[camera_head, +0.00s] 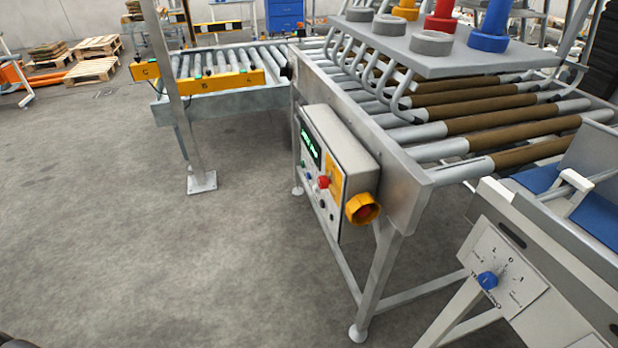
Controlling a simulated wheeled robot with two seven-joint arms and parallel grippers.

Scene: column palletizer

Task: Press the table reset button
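A grey control box (336,150) is fixed to the side of the roller table (402,180) near the middle of the view. Its front has a small green-lit display (310,147), a red button (323,182) and several smaller buttons below the display. A large yellow housing with a red button (362,209) sticks out at the box's lower right. I cannot read which button is the table reset button. Neither of my grippers shows in the head view.
A second machine with a blue rotary knob (487,281) stands at the lower right. A grey post (178,100) stands left of the table. A roller conveyor with a yellow bar (210,82) is behind it. Pallets (92,70) lie at the far left. The floor at left is clear.

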